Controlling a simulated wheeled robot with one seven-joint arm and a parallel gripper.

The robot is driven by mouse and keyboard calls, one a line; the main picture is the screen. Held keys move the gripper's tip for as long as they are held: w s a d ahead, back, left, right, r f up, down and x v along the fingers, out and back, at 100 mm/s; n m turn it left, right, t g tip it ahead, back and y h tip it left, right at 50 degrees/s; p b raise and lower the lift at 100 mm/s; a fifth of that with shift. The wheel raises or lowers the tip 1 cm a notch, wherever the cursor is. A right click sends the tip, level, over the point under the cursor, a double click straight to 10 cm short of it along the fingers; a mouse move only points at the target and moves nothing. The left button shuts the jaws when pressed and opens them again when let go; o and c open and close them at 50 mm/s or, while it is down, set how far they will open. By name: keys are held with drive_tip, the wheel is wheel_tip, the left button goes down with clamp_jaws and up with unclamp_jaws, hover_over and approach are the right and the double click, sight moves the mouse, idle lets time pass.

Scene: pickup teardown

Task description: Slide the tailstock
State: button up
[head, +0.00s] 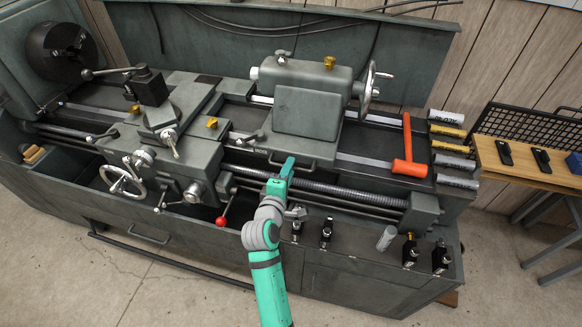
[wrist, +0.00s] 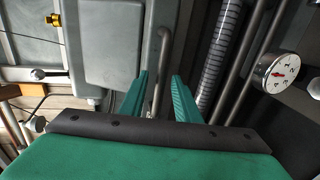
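The tailstock (head: 308,100) is a grey-green casting on the lathe bed, right of the carriage. It has a handwheel (head: 369,87) at its right end and a thin bar handle (head: 318,163) low on its front. My gripper (head: 288,163) is at the left part of this handle. In the wrist view, my gripper (wrist: 161,78) is open, with the grey bar handle (wrist: 163,45) running between its teal fingers. A gap shows beside the bar, so the fingers are not closed on it. The tailstock's flat front (wrist: 113,45) shows at the left there.
The carriage (head: 185,120) stands left of the tailstock. An orange mallet (head: 409,160) lies on the bed to the right, near several rolled cylinders (head: 450,147). The lead screw (head: 330,188) runs below the handle. A dial gauge (wrist: 277,72) shows at the right in the wrist view.

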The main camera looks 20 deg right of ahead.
drive_tip(key=shift+x, duration=0.95)
